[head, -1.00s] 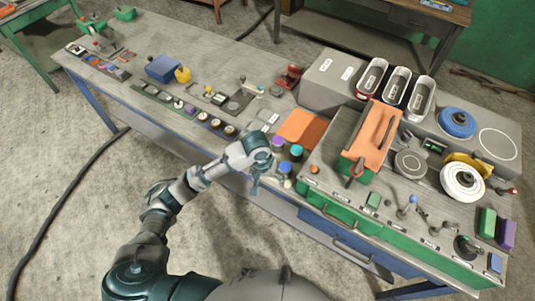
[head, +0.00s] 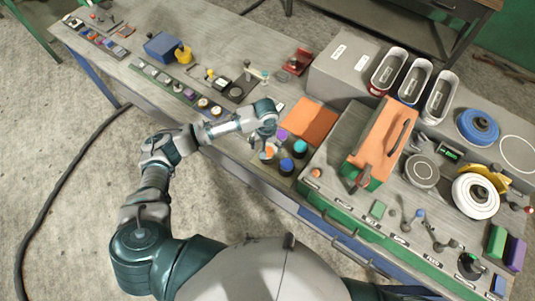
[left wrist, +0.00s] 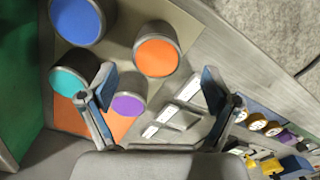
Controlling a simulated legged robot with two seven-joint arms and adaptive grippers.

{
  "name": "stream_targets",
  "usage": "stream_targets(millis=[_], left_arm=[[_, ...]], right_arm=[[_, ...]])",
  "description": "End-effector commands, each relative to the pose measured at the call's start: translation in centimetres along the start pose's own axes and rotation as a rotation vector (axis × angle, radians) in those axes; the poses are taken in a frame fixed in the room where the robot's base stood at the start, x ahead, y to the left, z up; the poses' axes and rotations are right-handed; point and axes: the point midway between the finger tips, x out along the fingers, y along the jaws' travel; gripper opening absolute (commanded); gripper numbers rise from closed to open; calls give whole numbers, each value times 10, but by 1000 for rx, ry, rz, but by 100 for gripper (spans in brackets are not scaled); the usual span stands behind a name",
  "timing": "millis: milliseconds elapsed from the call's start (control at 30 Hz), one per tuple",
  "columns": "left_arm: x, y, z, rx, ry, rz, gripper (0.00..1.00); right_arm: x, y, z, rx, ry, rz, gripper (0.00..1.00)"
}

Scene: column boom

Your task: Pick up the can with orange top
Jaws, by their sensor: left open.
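The can with the orange top (left wrist: 157,55) stands upright in the left wrist view, just beyond the gap between my open fingertips. In the head view its orange top (head: 268,152) is partly hidden by my gripper. My left gripper (left wrist: 158,80) is open and empty. In the head view the left gripper (head: 264,143) hangs over the front edge of the bench, above the can. Close around it stand a blue-topped can (left wrist: 77,18), a teal-topped can (left wrist: 68,82) and a purple-topped can (left wrist: 128,104). My right gripper is not in view.
An orange mat (head: 309,121) lies behind the cans on the bench. To the right is an orange-and-green toolbox (head: 381,140) on a raised green drawer unit. A row of small parts (head: 175,85) lies to the left. Clear floor lies in front of the bench.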

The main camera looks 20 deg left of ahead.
Motion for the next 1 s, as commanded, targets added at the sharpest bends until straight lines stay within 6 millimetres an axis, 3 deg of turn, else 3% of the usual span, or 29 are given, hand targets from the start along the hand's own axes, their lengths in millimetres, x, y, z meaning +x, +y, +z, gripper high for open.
stream_targets(millis=[233,500,767,867,1000], left_arm=[[20,1,1,2,1,1,89],[59,4,0,2,0,-1,89],[63,4,0,2,2,1,89],[63,4,0,2,2,1,69],[63,4,0,2,2,1,34]], right_arm=[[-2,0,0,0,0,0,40],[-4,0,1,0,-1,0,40],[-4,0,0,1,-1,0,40],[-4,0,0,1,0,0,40],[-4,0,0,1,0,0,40]])
